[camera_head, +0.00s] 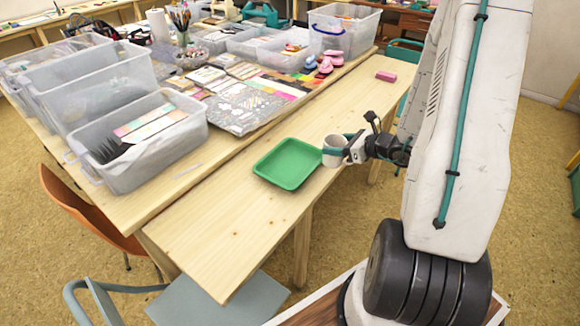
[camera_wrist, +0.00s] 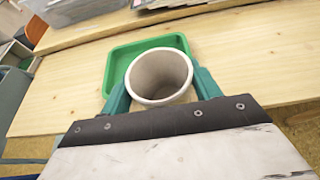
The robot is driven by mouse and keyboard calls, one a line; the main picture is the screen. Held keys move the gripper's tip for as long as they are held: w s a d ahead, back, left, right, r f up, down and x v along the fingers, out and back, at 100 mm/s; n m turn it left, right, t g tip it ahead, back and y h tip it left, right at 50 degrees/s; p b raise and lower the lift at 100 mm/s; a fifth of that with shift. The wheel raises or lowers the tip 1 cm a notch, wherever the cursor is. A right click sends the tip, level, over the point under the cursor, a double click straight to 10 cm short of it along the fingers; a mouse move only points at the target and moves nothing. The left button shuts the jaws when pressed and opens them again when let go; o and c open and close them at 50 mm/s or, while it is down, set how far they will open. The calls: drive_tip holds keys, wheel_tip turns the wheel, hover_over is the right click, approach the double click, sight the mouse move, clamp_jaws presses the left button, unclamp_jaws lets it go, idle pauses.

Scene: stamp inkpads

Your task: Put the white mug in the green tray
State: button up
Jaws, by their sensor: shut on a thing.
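The white mug (camera_head: 333,152) is held upright at the right edge of the green tray in the head view. My gripper (camera_head: 336,151) is shut on it, with a teal finger on each side. In the wrist view the mug (camera_wrist: 158,76) shows its open, empty inside between my gripper's fingers (camera_wrist: 160,88). The green tray (camera_head: 287,164) lies flat and empty on the wooden table. In the wrist view the tray (camera_wrist: 124,60) is partly hidden behind the mug. I cannot tell the mug's exact height above the table.
Clear plastic bins (camera_head: 140,144) stand on the table behind and left of the tray. Patterned papers (camera_head: 240,106) and a pink block (camera_head: 386,76) lie farther back. The front plank (camera_head: 215,235) left of the tray is bare. Chairs (camera_head: 85,215) stand at the near left.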

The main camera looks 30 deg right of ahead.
drive_tip(key=shift+s+d+f, duration=0.1)
drive_tip(key=shift+s+d, duration=0.25)
drive_tip(key=shift+s, duration=0.25)
drive_tip(key=shift+a, duration=0.15)
hover_over(292, 167)
drive_tip(key=f, duration=0.2)
drive_tip(key=shift+f, duration=1.55)
drive_tip(key=shift+f, duration=0.1)
drive_tip(key=o, duration=1.2)
drive_tip(key=shift+c, duration=0.2)
